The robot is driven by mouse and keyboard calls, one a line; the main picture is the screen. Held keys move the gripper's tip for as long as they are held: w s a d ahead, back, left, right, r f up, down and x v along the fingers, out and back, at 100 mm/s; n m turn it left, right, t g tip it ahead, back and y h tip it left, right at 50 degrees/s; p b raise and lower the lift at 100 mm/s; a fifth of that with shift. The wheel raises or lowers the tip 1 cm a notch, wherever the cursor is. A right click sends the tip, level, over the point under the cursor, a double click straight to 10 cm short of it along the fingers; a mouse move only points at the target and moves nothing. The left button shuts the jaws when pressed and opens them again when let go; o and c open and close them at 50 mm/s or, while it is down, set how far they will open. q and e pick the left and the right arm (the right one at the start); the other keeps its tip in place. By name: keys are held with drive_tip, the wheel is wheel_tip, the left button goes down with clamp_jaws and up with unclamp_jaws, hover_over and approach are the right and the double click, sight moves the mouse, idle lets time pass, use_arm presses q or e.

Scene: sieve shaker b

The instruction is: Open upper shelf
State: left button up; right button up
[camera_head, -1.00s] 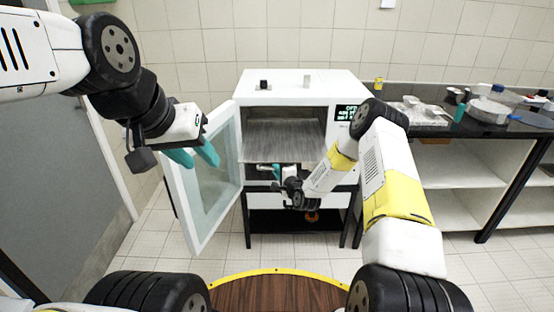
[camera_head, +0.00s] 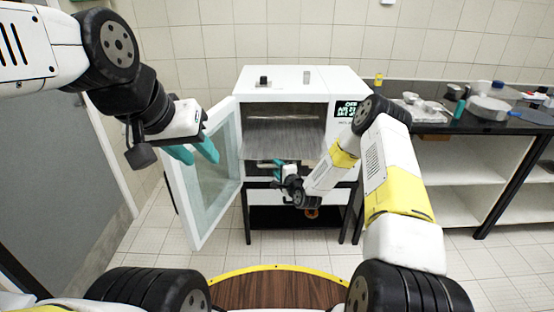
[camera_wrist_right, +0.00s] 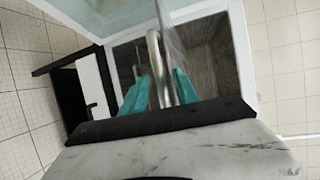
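A white cabinet (camera_head: 296,86) stands ahead with its glass door (camera_head: 210,175) swung open to the left. The upper shelf (camera_head: 284,143), a grey streaked metal plate, shows in the cabinet's opening, its front edge near the mouth. My right gripper (camera_head: 277,174) is low at the opening, just below that front edge, partly hidden by its wrist. In the right wrist view a silver bar handle (camera_wrist_right: 154,50) runs between the teal fingers (camera_wrist_right: 161,78), which lie close against it on both sides. My left gripper (camera_head: 195,152) is open and empty in front of the glass door.
A dark bench (camera_head: 450,127) with dishes, a teal bottle (camera_head: 459,111) and a white bowl (camera_head: 488,108) stands to the right. A black stand (camera_head: 280,221) carries the cabinet. The tiled floor in front is clear.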

drive_tip(key=v, duration=0.7)
drive_tip(key=shift+s, duration=0.2)
drive_tip(key=shift+d, duration=0.1)
drive_tip(key=s+d+r+n+g+h, duration=0.1)
drive_tip(key=s+d+r+n+g, duration=0.15)
drive_tip(key=r, duration=0.55)
drive_tip(key=s+d+r+n+g+h, duration=0.1)
drive_tip(key=s+d+r+n, duration=0.1)
drive_tip(key=r+n, duration=0.35)
drive_tip(key=s+d+r+n+g+h, duration=0.1)
drive_tip(key=s+d+r+n, duration=0.15)
drive_tip(key=r, duration=0.75)
drive_tip(key=s+d+r+n+g, duration=0.1)
drive_tip(key=s+r, duration=0.2)
drive_tip(key=s, duration=0.7)
drive_tip(key=s+d+r+n+g, duration=0.1)
drive_tip(key=s+r, duration=0.3)
drive_tip(key=s, duration=0.6)
drive_tip(key=s+d+r+n+g+h, duration=0.1)
drive_tip(key=s+r+n+g, duration=0.1)
drive_tip(key=s, duration=0.8)
drive_tip(key=shift+d+r, duration=0.35)
drive_tip(key=shift+r, duration=0.5)
drive_tip(key=shift+s+d, duration=0.1)
